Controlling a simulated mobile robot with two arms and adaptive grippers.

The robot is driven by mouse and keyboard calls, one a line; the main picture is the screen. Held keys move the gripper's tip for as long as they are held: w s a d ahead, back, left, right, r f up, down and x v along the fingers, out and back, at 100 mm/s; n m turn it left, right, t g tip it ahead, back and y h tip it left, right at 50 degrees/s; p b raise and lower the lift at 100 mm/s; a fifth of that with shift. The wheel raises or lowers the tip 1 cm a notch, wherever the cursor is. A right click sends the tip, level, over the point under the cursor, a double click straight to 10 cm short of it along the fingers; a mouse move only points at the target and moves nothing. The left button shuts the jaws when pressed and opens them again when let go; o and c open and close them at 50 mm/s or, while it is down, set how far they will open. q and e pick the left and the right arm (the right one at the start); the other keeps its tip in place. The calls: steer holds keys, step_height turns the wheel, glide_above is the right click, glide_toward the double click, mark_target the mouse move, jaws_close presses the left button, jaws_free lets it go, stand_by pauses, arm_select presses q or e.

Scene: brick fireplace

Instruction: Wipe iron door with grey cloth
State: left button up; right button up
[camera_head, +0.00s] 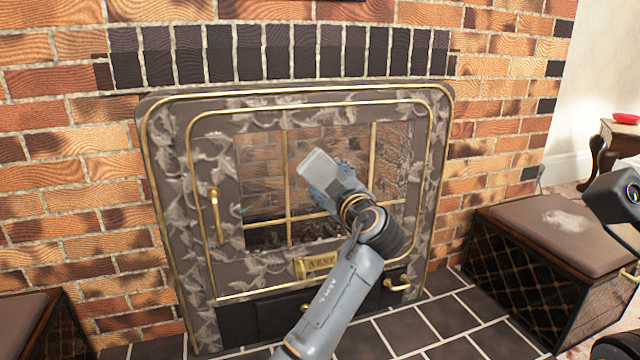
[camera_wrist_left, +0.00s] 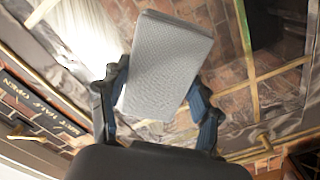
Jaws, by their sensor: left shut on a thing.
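The iron door (camera_head: 223,178) is a dark grey fireplace door with a leaf pattern, gold trim, a gold handle at its left and glass panes behind gold bars. My left gripper (camera_head: 330,178) is in front of the glass and shut on the grey cloth (camera_head: 318,166), a flat folded pad. In the left wrist view the cloth (camera_wrist_left: 168,65) sits between the two fingers of the gripper (camera_wrist_left: 160,108), with the glass and gold bars behind it. I cannot tell whether the cloth touches the glass.
A brown cushioned bench (camera_head: 545,235) with lattice sides stands at the right, and another (camera_head: 28,318) at the lower left. Brick wall (camera_head: 60,150) surrounds the fireplace. A small table (camera_head: 618,140) with a red dish (camera_head: 626,118) is at the far right. Dark tiles cover the floor in front.

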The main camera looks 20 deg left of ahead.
mark_target(361, 169)
arm_select(q)
steer(key=shift+w+d+b, duration=0.4)
steer(key=shift+w+d, duration=0.4)
steer(key=shift+d, duration=0.3)
steer(key=shift+w+d+b, duration=0.35)
steer(key=shift+w+d, duration=0.4)
steer(key=shift+d, duration=0.35)
steer(key=shift+w+d, duration=0.5)
steer(key=shift+d, duration=0.3)
steer(key=shift+w+d, duration=0.5)
steer(key=shift+d, duration=0.25)
